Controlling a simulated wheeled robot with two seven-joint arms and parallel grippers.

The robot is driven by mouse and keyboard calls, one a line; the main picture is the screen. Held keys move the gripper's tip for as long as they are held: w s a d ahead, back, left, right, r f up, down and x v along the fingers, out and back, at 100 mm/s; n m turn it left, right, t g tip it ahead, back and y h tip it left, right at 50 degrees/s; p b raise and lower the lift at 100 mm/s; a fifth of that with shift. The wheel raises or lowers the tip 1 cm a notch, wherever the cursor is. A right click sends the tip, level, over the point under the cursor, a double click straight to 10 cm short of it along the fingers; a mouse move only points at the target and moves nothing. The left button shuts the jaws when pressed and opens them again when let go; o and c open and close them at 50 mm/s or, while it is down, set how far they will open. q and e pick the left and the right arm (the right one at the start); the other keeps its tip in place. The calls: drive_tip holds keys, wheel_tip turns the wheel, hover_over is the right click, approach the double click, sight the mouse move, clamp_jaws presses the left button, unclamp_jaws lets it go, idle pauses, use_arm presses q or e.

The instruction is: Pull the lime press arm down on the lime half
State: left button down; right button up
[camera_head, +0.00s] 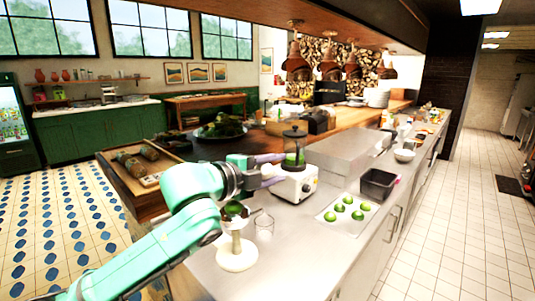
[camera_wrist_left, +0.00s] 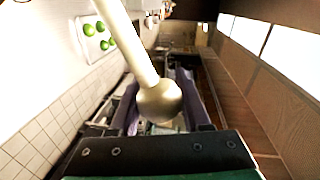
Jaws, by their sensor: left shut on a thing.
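The lime press stands on the steel counter, with its round cream base (camera_head: 237,257) in front of my left forearm in the head view. A green lime half (camera_head: 234,210) shows at its cup, partly covered by my arm. My left gripper (camera_head: 279,168) is above and behind the cup, its purple fingers pointing right. In the left wrist view, the cream press arm (camera_wrist_left: 130,40) with its round knob (camera_wrist_left: 158,102) lies between the fingers, and the gripper is shut on it. The press arm is hidden in the head view. My right gripper is not in view.
A blender (camera_head: 294,178) stands just beyond my fingers. A clear glass (camera_head: 264,227) is right of the press. A white tray (camera_head: 326,217) with several limes and a black bin (camera_head: 378,184) are farther right.

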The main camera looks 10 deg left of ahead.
use_arm(q)
wheel_tip(320, 180, down, 11)
drive_tip(key=s+d+m+y+b, duration=0.1)
drive_tip(key=d+m+b, duration=0.1)
drive_tip(key=m+b, duration=0.2)
drive_tip(key=shift+c, duration=1.8)
unclamp_jaws()
drive_tip(key=shift+a, duration=0.1)
drive_tip(key=shift+r, duration=0.1)
